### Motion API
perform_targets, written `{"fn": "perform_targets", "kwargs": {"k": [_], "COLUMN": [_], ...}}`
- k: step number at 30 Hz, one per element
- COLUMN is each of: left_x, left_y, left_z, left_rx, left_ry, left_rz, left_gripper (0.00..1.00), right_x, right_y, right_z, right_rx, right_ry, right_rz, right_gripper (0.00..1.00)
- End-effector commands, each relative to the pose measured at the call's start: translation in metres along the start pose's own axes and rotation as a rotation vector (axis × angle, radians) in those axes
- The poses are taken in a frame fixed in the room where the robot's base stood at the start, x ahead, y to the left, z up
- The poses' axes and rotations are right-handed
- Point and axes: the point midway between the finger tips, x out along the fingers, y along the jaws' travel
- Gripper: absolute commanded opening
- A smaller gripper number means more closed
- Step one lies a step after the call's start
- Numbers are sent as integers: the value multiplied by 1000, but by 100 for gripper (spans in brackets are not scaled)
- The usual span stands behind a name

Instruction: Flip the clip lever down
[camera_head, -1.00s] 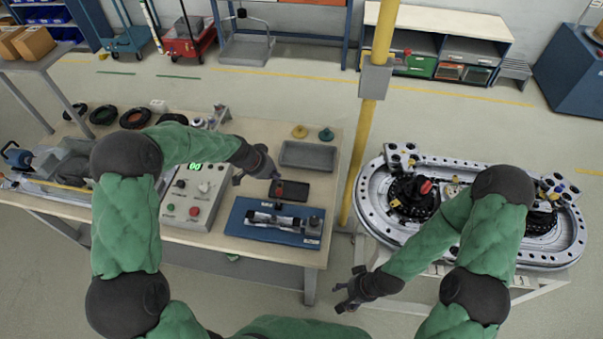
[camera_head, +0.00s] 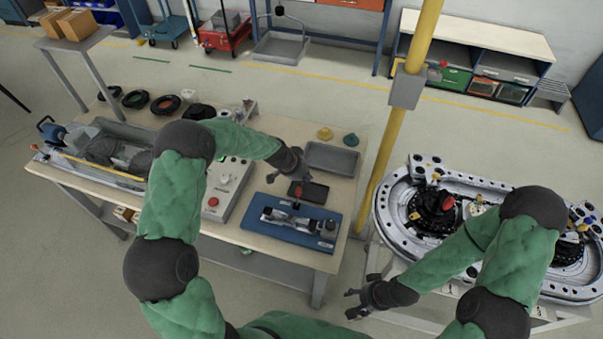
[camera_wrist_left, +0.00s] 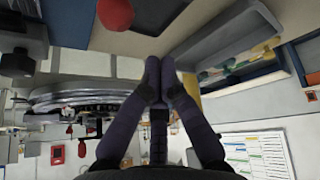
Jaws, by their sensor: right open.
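The clip is a metal clamp on a blue base plate (camera_head: 258,219) on the workbench. Its clip lever (camera_head: 298,191) has a red knob and stands up from the far side of the plate. The knob also shows at the top of the left wrist view (camera_wrist_left: 115,13). My left gripper (camera_head: 304,175) is just beyond and above the red knob, apart from it. In the left wrist view its fingertips (camera_wrist_left: 160,66) meet with nothing between them. My right gripper (camera_head: 358,299) is open and empty, in front of the bench's right end.
A dark small tray (camera_head: 312,192) lies behind the clamp, and a grey tray (camera_head: 331,160) lies farther back. A control box (camera_head: 222,187) stands left of the plate. A yellow post (camera_head: 385,160) rises beside the bench, left of the ring track (camera_head: 396,234).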

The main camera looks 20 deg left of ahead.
Motion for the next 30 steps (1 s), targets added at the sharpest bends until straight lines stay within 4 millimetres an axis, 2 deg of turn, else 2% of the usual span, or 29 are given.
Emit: {"fn": "perform_targets", "kwargs": {"k": [3, 9, 21, 30], "left_x": [17, 39, 15, 13], "left_y": [0, 0, -1, 0], "left_z": [0, 0, 27, 31], "left_rx": [0, -1, 0, -1], "left_ry": [0, 0, 1, 1], "left_rz": [0, 0, -2, -1], "left_gripper": [0, 0, 0, 0], "right_x": [0, 1, 0, 0], "right_y": [0, 0, 0, 0], "right_z": [0, 0, 0, 0], "right_rx": [0, 0, 0, 0], "right_ry": [0, 0, 0, 0], "right_rz": [0, 0, 0, 0], "right_gripper": [60, 60, 60, 60]}}
